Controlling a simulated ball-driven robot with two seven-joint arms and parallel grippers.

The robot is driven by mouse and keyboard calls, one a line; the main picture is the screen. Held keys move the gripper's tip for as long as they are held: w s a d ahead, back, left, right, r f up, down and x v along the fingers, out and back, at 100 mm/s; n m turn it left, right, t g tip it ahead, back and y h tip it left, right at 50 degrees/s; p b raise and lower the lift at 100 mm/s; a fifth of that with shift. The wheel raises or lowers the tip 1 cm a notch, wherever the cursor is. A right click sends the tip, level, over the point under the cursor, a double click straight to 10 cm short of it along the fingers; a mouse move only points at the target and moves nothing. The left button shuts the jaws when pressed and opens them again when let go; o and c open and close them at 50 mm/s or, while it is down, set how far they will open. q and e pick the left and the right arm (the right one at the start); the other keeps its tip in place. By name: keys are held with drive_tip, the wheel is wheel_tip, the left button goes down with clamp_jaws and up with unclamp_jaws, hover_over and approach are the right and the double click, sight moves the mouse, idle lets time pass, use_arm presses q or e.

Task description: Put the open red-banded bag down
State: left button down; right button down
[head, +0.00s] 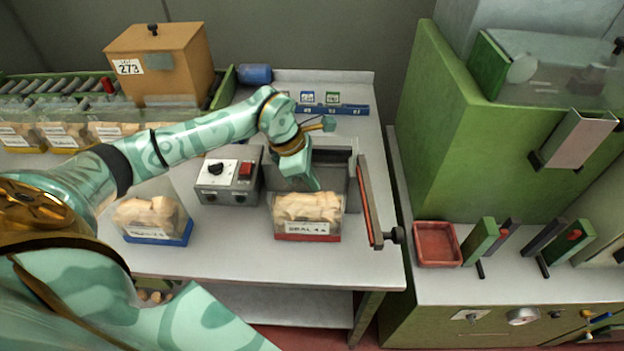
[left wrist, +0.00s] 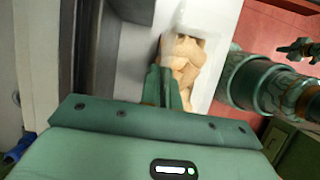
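The open red-banded bag (head: 307,226) has clear sides, a white label and pale corks inside. It is upright at the front right of the white table, before the sealing machine. Whether its base touches the table I cannot tell. My left gripper (head: 314,187) comes down at its back edge, with the fingers close together on the bag's upper rim. In the left wrist view the green fingers (left wrist: 165,92) meet the side of the bag, whose corks (left wrist: 184,62) show beyond them. Part of the rim is hidden by the fingers. My right gripper is not seen.
A blue-banded bag of corks (head: 153,219) stands at the left. A control box (head: 229,176) and the sealer's upright red-edged bar (head: 370,205) flank the red-banded bag. A red tray (head: 437,244) sits on the right bench. Table front is clear between the bags.

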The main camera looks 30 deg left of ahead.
use_arm(q)
drive_tip(key=shift+f, duration=0.3)
drive_tip(key=c, duration=1.6)
unclamp_jaws()
drive_tip(key=shift+c, duration=0.2)
drive_tip(key=shift+a+r, duration=0.15)
drive_tip(key=shift+r, duration=0.2)
drive_tip(key=p+v, duration=0.1)
drive_tip(key=v, duration=1)
drive_tip(key=shift+s+r+p, duration=0.15)
drive_tip(key=shift+r+p, duration=0.05)
drive_tip(key=shift+p, duration=0.15)
